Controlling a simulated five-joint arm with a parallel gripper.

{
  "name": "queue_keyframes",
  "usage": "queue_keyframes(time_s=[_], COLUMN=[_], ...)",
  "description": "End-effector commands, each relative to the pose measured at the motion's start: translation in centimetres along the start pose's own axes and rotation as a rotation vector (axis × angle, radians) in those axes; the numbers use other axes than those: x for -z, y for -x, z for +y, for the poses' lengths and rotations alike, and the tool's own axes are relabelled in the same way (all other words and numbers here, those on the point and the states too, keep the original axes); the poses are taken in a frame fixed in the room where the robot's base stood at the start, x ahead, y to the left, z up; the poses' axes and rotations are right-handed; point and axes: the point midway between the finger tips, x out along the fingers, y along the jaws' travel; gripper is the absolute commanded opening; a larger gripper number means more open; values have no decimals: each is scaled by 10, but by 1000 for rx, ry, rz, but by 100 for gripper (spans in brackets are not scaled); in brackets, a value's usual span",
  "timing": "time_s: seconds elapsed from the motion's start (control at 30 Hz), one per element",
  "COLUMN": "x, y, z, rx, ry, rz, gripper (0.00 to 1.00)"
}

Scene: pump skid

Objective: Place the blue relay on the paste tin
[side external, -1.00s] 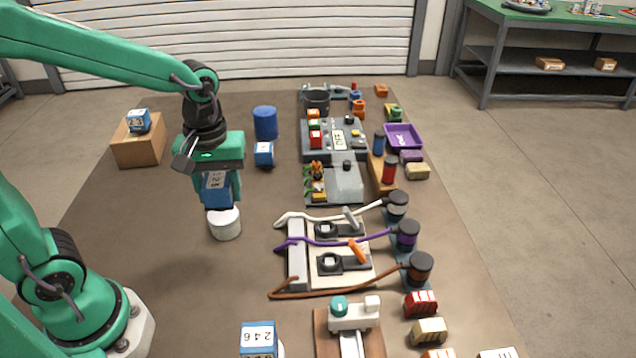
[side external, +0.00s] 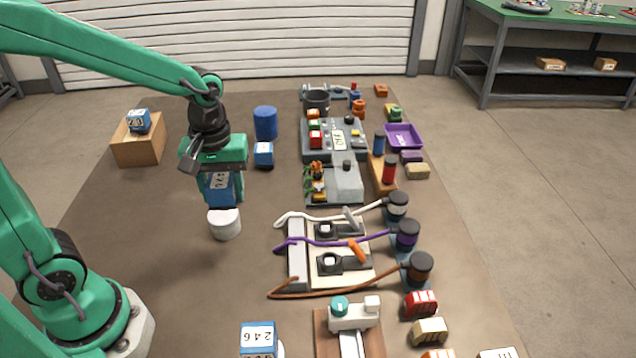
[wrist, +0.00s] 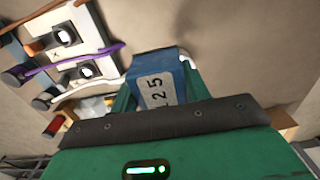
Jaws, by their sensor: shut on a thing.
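My gripper (side external: 220,198) is shut on a blue relay (side external: 219,187) with a white numbered label. In the wrist view the relay (wrist: 158,88) sits between the green fingers, its label reading 125. A short white tin (side external: 225,226), which I take as the paste tin, stands on the table directly below the relay in the side view. The relay's underside is at or just above the tin's top; I cannot tell whether they touch. In the wrist view a pale rim shows behind the relay, mostly hidden.
Another blue relay (side external: 264,154) stands near a blue cylinder (side external: 265,123). Cabled blocks and panels (side external: 327,258) lie to the right. The table left of the tin is clear.

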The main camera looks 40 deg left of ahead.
Motion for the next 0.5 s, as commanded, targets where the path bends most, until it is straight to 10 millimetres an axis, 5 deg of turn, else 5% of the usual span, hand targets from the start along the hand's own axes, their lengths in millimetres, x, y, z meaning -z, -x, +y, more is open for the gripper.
queue_keyframes(time_s=[0.5], x=[63], y=[-42], z=[-28], rx=[1], ry=[2], rz=[-1], gripper=[20])
